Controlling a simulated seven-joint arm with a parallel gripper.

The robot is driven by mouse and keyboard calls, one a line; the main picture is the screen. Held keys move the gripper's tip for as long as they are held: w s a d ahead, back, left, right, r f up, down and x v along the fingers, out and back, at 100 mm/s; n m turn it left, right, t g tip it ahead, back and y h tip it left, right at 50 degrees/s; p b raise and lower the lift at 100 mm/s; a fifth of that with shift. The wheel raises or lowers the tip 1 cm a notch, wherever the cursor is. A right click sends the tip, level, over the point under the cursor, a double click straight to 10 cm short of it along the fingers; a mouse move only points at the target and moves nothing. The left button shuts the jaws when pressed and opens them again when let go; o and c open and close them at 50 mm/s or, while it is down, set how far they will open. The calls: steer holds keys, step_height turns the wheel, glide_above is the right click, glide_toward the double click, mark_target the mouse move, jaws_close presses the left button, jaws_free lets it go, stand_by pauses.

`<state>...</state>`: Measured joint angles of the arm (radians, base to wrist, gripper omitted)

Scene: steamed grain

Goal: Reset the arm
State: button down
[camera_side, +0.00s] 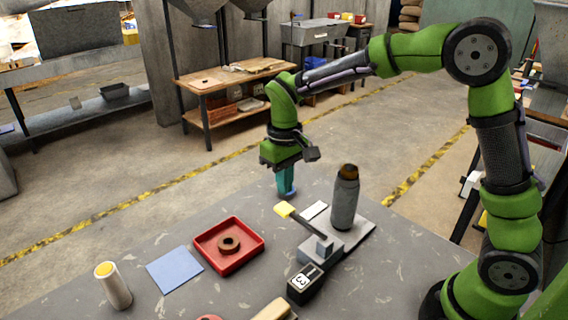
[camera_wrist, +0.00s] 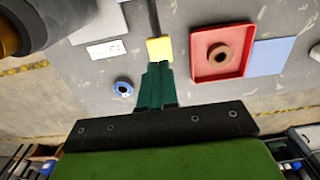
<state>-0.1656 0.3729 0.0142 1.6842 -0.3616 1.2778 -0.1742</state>
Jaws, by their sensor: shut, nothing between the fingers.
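My gripper (camera_side: 286,192) hangs above the far edge of the grey table (camera_side: 130,247), fingers pointing down. Its teal fingers are together and empty; they also show in the wrist view (camera_wrist: 158,68). The fingertips appear near a yellow pad (camera_side: 284,209) at the end of a dark lever; the pad also shows in the wrist view (camera_wrist: 159,49). I cannot tell the height between them.
A red tray (camera_side: 207,236) holds a brown ring (camera_side: 229,244). A blue sheet (camera_side: 174,270) and a white cylinder with a yellow top (camera_side: 113,287) lie left. A tall grey cylinder (camera_side: 344,203) stands on a grey base, near a black block marked 3 (camera_side: 305,284).

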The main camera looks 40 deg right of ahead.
steer(key=shift+w, duration=0.1)
stand_by(0.3)
steer(key=shift+s+f+m, duration=0.1)
steer(key=shift+s+m, duration=0.2)
steer(key=shift+s, duration=0.85)
steer(key=s+d+r+m+t+y, duration=0.2)
steer(key=s+r+t, duration=0.5)
steer(key=s, duration=0.9)
steer(key=shift+d+r+m, duration=0.7)
steer(key=shift+d+r, duration=0.4)
steer(key=shift+r, duration=0.55)
steer(key=shift+s, duration=0.1)
